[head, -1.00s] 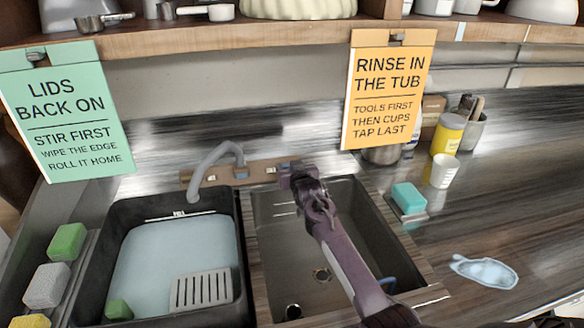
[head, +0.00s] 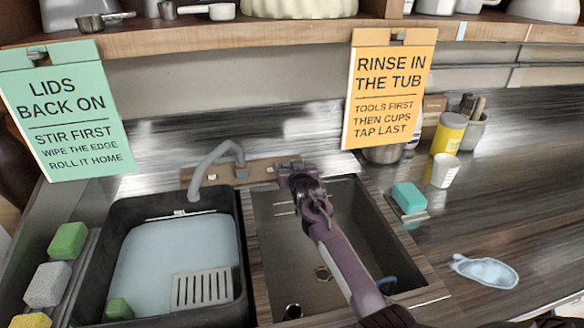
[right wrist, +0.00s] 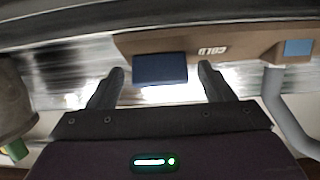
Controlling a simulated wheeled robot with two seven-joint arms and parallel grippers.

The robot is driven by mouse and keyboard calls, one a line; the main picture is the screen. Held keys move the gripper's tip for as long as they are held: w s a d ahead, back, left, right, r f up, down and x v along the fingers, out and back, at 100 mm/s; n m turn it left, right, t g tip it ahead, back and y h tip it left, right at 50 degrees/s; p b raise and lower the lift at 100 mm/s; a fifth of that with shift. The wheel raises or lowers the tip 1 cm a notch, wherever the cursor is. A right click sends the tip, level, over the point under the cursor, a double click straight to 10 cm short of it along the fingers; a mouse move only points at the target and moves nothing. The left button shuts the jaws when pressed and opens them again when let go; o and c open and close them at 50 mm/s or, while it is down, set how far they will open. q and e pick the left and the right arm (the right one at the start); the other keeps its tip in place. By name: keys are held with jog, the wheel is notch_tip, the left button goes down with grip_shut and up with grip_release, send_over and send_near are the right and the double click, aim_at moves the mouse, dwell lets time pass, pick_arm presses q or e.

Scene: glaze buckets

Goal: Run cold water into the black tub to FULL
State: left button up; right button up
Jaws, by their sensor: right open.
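The black tub (head: 95,255) stands at the left in the head view, holding pale bluish water (head: 165,250). The water's far edge lies close to the white line at the FULL mark (head: 182,213), whose lettering is blurred. The grey spout (head: 212,155) curves over the tub's back; I cannot tell if water runs from it. My right gripper (head: 294,172) is at the tap panel behind the empty sink. In the right wrist view its fingers (right wrist: 161,82) are open around a dark blue block (right wrist: 160,68), beside the COLD label (right wrist: 211,50). My left gripper is not seen.
A slotted grey plate (head: 202,289) and a green sponge (head: 119,308) are in the tub. The sink (head: 345,235) is to its right. Sponges (head: 68,241) line the left edge.

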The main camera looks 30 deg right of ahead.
jog(key=v, duration=0.8)
jog(key=shift+b, duration=0.4)
jog(key=shift+w, duration=0.1)
